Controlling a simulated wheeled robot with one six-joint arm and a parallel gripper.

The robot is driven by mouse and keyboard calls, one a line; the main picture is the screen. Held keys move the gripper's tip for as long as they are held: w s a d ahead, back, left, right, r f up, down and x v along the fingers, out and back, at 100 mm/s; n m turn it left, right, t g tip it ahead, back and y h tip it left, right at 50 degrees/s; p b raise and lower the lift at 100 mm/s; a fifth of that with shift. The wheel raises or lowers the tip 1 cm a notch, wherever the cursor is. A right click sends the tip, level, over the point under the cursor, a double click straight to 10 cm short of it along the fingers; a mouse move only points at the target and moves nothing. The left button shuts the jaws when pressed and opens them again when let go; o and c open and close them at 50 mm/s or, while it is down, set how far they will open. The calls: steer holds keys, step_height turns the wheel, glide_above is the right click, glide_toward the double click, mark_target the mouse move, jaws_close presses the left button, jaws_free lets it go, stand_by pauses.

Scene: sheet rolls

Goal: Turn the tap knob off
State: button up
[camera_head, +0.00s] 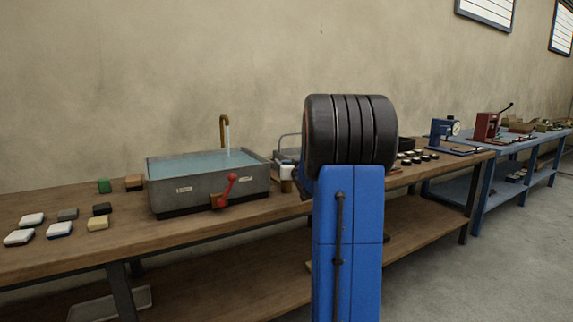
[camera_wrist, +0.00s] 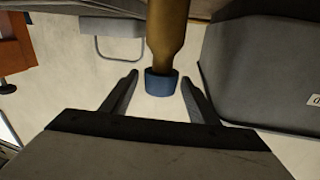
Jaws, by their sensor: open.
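The tap has a red lever knob (camera_head: 226,190) on the front of a grey metal basin (camera_head: 166,196). The lever slants up to the right, with its round end at the top. A brass spout (camera_head: 222,125) rises behind the basin and a stream of water (camera_head: 228,140) falls from it into the water inside. My gripper (camera_wrist: 160,73) is open in the wrist view, with a brown, bottle-like thing (camera_wrist: 167,40) with a blue end between or beyond the fingers. Whether they touch is unclear. The lever is not seen in the wrist view. My arm hides the gripper in the head view.
The wooden bench (camera_head: 130,247) holds several sponge-like blocks (camera_head: 60,229) left of the basin. A small white-topped container (camera_head: 287,171) stands right of the basin, near my arm. A wire-framed thing (camera_wrist: 118,52) shows in the wrist view. A blue bench (camera_head: 478,197) stands farther right.

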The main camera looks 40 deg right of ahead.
steer(key=shift+w+d, duration=0.1)
steer(key=shift+w, duration=0.05)
steer(key=c, duration=1)
steer(key=shift+c, duration=0.2)
